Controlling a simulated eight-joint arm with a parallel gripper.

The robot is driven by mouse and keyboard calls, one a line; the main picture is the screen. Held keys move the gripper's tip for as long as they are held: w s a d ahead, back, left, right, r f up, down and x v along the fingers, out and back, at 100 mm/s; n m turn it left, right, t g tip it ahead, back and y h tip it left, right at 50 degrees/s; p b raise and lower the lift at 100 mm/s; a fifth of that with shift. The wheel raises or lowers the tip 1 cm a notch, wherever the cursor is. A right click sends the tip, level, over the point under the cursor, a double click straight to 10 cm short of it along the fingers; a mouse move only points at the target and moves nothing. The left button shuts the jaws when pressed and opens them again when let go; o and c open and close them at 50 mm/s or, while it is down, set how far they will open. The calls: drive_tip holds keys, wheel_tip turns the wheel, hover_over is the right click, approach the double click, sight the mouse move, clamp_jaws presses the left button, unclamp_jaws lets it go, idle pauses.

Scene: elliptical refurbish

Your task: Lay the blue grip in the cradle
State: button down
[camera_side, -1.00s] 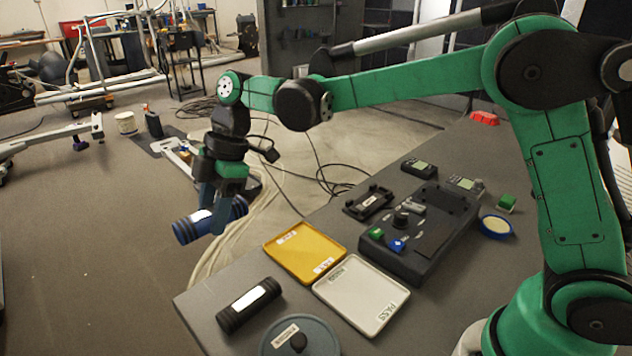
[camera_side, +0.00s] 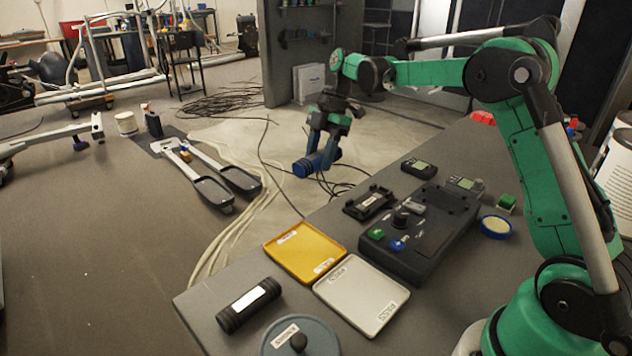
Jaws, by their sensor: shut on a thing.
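The blue grip (camera_side: 307,166) is a short ribbed cylinder with dark ends. My gripper (camera_side: 322,150) is shut on it and holds it in the air, beyond the far left edge of the bench. The grip lies roughly level, and my fingers hide part of it. The black cradle (camera_side: 368,203), a small open holder with raised ends and a pale label, sits on the bench to the right of and nearer than my gripper. Nothing visible lies in the cradle.
A dark control box (camera_side: 420,235) stands right of the cradle. A yellow tray (camera_side: 303,254) and a pale PASS tray (camera_side: 362,293) lie nearer. A black grip (camera_side: 248,304) and a round lidded container (camera_side: 300,338) occupy the near end. Black meters (camera_side: 417,168) stand behind the cradle.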

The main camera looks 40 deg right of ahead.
hover_over(367, 202)
drive_tip(key=f, duration=0.2)
drive_tip(key=d+f, duration=0.1)
drive_tip(key=f, duration=0.1)
drive_tip(key=shift+f, duration=0.15)
drive_tip(key=shift+s+f, duration=0.1)
drive_tip(key=shift+f, duration=2.8)
drive_tip(key=shift+f, duration=0.55)
drive_tip(key=shift+c, duration=1.7)
unclamp_jaws()
